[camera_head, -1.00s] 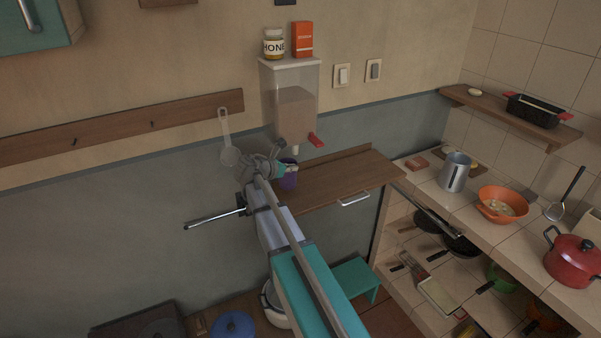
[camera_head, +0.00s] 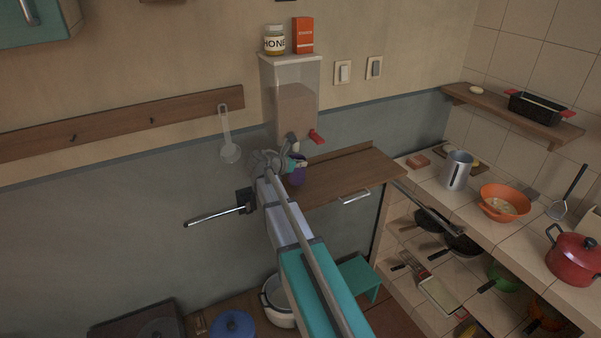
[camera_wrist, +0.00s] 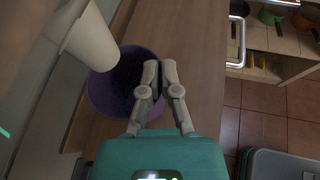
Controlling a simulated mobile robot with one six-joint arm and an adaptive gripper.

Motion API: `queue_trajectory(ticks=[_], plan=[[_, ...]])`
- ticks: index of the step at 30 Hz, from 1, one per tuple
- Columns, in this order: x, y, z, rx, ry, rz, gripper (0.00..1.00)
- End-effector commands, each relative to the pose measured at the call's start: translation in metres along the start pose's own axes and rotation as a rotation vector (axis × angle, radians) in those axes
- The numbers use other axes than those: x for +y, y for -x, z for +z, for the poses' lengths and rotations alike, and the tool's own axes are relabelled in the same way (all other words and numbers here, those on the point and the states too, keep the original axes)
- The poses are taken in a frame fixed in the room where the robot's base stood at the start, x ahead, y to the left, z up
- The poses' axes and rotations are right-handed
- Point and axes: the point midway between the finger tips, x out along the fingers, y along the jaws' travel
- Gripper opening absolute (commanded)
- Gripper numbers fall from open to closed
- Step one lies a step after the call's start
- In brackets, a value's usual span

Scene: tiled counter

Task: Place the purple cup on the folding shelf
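The purple cup (camera_head: 298,180) is at the left end of the brown wooden folding shelf (camera_head: 345,178), partly hidden by my gripper (camera_head: 287,160). In the wrist view the cup (camera_wrist: 112,98) shows its dark, round opening from above, with the shelf (camera_wrist: 195,60) around and to the right of it. My gripper (camera_wrist: 159,68) has its fingers close together at the cup's right rim, pinching it. I cannot tell whether the cup's base touches the shelf.
A clear dispenser (camera_head: 290,100) hangs above the shelf's left part; its pale spout (camera_wrist: 90,40) is close over the cup's left side. A measuring spoon (camera_head: 228,140) hangs to the left. The shelf's right part is clear. A tiled counter (camera_head: 460,205) stands to the right.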

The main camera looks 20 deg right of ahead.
Motion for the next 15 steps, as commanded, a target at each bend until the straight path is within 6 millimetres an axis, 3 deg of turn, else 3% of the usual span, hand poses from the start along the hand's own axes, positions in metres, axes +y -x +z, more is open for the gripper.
queue_trajectory(ticks=[6,15], plan=[[-0.001,-0.008,-0.019,0.000,-0.001,0.000,0.00],[-0.002,-0.009,-0.021,0.000,-0.001,-0.001,0.00]])
